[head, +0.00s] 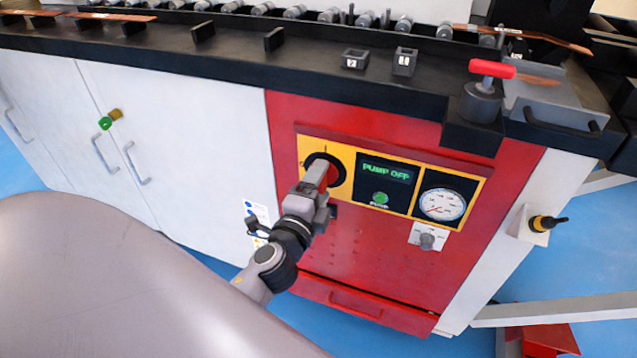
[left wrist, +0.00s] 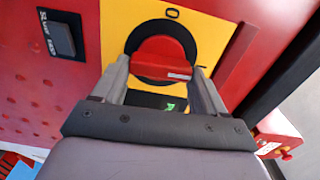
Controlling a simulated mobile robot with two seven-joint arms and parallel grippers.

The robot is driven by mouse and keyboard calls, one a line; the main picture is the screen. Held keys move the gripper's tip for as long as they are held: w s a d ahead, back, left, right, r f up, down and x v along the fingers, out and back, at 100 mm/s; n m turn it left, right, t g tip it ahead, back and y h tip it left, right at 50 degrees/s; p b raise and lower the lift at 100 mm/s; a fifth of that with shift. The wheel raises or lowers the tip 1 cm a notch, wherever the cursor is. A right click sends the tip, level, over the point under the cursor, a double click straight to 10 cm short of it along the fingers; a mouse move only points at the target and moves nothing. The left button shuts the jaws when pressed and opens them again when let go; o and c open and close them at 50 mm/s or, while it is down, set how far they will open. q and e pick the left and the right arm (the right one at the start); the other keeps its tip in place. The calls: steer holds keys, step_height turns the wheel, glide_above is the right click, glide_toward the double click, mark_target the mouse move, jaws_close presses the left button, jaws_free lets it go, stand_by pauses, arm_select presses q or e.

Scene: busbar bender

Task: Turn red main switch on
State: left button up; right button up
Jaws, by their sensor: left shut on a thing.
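The red main switch (head: 334,176) is a rotary knob on a black round base in the yellow panel (head: 343,160) of the red cabinet front. In the head view my left gripper (head: 323,174) covers most of it. In the left wrist view the red handle (left wrist: 163,52) sits between the two fingers of my left gripper (left wrist: 160,72), which is shut on it. A mark like an O shows on the yellow plate beside the switch. The display (head: 386,170) to the right reads PUMP OFF. My right gripper is not in view.
A green pump button (head: 380,198), a pressure gauge (head: 442,204) and a small grey knob (head: 427,241) sit right of the switch. The black worktop (head: 230,55) overhangs above. White cabinet doors (head: 190,150) with handles are on the left.

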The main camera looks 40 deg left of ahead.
arm_select(q)
steer(key=shift+m, duration=0.4)
steer(key=o, duration=1.1)
steer(key=shift+c, duration=0.2)
steer(key=b+v, duration=0.1)
steer(key=v, duration=0.6)
steer(key=shift+s, duration=0.1)
